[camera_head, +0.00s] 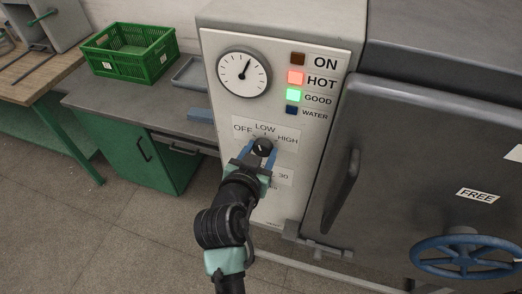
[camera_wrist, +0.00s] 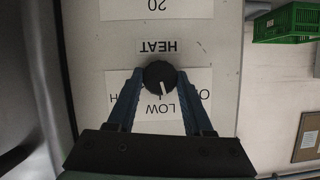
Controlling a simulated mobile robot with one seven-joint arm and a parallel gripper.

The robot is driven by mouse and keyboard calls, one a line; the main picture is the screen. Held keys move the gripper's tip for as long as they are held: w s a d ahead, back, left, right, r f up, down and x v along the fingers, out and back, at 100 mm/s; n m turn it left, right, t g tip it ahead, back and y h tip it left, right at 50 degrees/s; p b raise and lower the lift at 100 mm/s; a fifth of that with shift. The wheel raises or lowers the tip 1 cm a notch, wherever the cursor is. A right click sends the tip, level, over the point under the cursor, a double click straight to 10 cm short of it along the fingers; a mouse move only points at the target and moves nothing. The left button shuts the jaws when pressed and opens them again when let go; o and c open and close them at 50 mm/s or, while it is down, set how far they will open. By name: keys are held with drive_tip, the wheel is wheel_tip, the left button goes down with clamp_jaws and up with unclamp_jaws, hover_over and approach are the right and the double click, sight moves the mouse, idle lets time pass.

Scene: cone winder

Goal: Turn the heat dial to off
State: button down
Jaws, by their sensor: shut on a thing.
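The heat dial (camera_head: 263,147) is a round black knob with a white pointer line on the grey control panel (camera_head: 228,115). Around it are the labels OFF at left, LOW above and HIGH at right. In the wrist view, which is upside down, the dial (camera_wrist: 159,72) sits beside the HEAT label (camera_wrist: 157,46), and its pointer is toward LOW. My gripper (camera_head: 262,153) is shut on the dial, with one blue finger on each side; the wrist view shows the gripper (camera_wrist: 159,80) too. The fingers cover parts of the OFF and HIGH labels there.
The HOT lamp (camera_head: 296,77) glows red and the GOOD lamp (camera_head: 293,95) green; ON and WATER look dark. A gauge (camera_head: 243,74) is above the dial. A dark door with a handle (camera_head: 341,188) stands at right. A green crate (camera_head: 128,52) is on the left bench.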

drive_tip(key=n+h, duration=0.1)
drive_tip(key=n+h+b, duration=0.1)
drive_tip(key=n, duration=0.1)
drive_tip(key=shift+w+a+f+g, duration=0.1)
drive_tip(key=shift+a+g, duration=0.1)
drive_tip(key=shift+g, duration=0.2)
drive_tip(key=shift+a+n+h+b, duration=0.1)
drive_tip(key=shift+n+h+b, duration=0.75)
drive_tip(key=shift+n, duration=0.65)
drive_tip(key=shift+h, duration=0.35)
drive_tip(key=shift+c, duration=1.5)
unclamp_jaws()
drive_tip(key=b+v, duration=0.2)
drive_tip(key=v, duration=1.1)
drive_tip(key=shift+b, duration=0.4)
